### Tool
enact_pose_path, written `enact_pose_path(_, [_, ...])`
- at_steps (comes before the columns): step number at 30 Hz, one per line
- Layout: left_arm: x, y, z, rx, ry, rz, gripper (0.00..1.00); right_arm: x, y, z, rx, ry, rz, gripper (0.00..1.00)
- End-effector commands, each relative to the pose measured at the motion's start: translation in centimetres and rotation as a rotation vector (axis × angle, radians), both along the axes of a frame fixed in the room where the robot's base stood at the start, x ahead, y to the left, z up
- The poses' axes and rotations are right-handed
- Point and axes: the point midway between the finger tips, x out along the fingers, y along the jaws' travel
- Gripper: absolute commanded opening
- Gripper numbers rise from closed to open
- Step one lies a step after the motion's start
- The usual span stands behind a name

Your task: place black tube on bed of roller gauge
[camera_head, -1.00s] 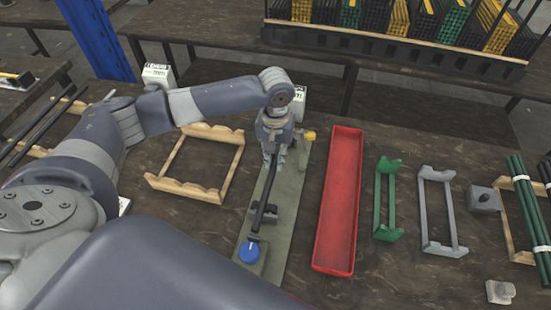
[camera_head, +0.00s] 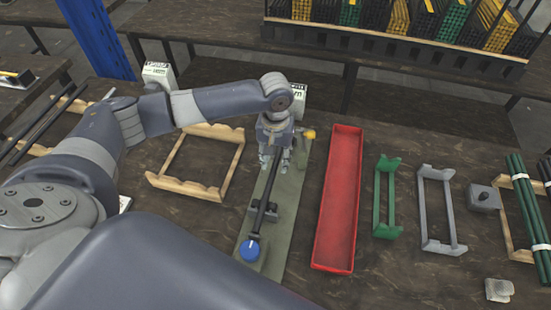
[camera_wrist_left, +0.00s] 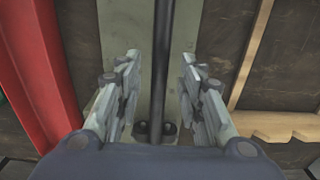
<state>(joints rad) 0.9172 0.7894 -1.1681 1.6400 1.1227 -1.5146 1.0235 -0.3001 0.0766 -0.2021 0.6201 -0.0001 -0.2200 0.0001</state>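The black tube (camera_head: 265,199) lies lengthwise along the roller gauge (camera_head: 277,258), a long grey-green plate with a blue knob (camera_head: 249,251) at its near end and a yellow knob (camera_head: 309,134) at its far end. The tube passes over a dark block in the middle of the gauge. My left gripper (camera_head: 274,162) is over the far part of the gauge, pointing down. In the left wrist view its fingers (camera_wrist_left: 160,60) stand apart on both sides of the tube (camera_wrist_left: 163,40), with a gap on each side. The tube's far end is hidden by the gripper. My right gripper is not in view.
A long red tray (camera_head: 320,240) stands right of the gauge, then a green rack (camera_head: 377,205) and a grey rack (camera_head: 424,210). A wooden frame (camera_head: 237,170) is to the left. Green tubes (camera_head: 530,210) lie in another wooden frame at the far right.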

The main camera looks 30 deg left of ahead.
Motion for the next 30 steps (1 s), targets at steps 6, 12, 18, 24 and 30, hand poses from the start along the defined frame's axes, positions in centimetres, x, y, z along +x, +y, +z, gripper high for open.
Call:
enact_pose_path(6, [0.1,-0.1,3.6,-0.003,-0.005,-0.001,0.35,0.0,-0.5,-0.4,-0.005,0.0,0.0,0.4])
enact_pose_path(12, [0.2,0.0,7.9,-0.002,-0.006,0.0,0.35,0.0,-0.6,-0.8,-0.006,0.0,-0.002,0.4])
enact_pose_path(18, [0.1,0.0,10.9,-0.001,-0.001,0.0,0.35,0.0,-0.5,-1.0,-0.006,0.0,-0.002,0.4])
enact_pose_path(24, [0.0,0.0,11.9,-0.001,0.0,0.001,0.35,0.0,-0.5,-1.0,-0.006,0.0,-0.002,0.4])
enact_pose_path(30, [0.0,0.0,11.9,-0.001,0.0,0.001,0.35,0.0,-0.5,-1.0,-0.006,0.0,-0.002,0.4])
